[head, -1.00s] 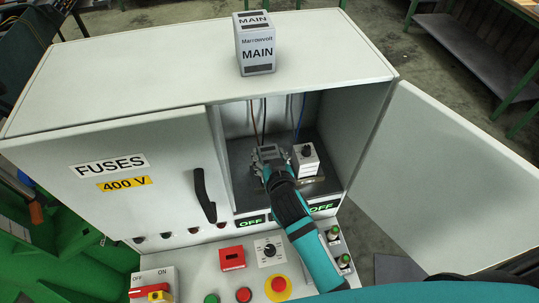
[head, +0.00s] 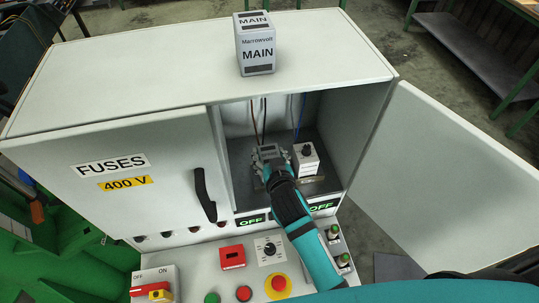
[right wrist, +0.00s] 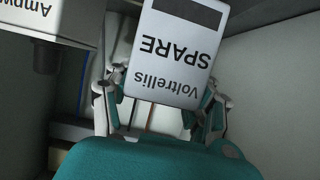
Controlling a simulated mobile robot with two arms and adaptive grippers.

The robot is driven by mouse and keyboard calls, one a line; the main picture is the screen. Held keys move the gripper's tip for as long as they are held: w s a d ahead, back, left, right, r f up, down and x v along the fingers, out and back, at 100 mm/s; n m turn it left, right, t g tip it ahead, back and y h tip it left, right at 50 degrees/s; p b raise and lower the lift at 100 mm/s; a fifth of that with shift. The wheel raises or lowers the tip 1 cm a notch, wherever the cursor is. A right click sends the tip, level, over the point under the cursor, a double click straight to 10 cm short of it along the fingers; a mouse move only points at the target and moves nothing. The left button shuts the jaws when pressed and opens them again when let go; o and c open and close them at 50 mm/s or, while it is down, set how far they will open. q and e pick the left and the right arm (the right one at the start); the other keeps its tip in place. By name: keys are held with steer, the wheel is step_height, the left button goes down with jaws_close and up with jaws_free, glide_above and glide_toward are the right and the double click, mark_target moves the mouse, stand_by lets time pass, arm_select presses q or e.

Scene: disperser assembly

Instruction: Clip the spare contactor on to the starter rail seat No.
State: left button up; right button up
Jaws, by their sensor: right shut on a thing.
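The spare contactor is a pale block with a dark band, labelled "Voltrellis SPARE"; its face (right wrist: 172,55) fills the top middle of the right wrist view, upside down. My right gripper (right wrist: 160,105) is shut on it, one finger on each side. In the head view the right gripper (head: 268,162) is inside the open cabinet bay, with the contactor's grey top (head: 268,150) just beyond it. The starter rail (head: 318,184) shows partly beside the gripper. The contactor's underside is hidden, so I cannot tell whether it touches the rail. My left gripper is not in view.
A white block with a black knob (head: 306,158) stands close right of the gripper. The bay's open door (head: 455,185) is at right, the closed FUSES door (head: 130,190) at left. A MAIN block (head: 255,45) stands on the cabinet top. Buttons and switches cover the front panel (head: 205,265).

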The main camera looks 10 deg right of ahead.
steer(key=shift+r+p, duration=0.1)
steer(key=shift+p, duration=0.25)
stand_by(0.6)
steer(key=shift+f+b, duration=1.05)
steer(key=shift+f, duration=0.35)
steer(key=o, duration=1.5)
steer(key=shift+v, duration=3.75)
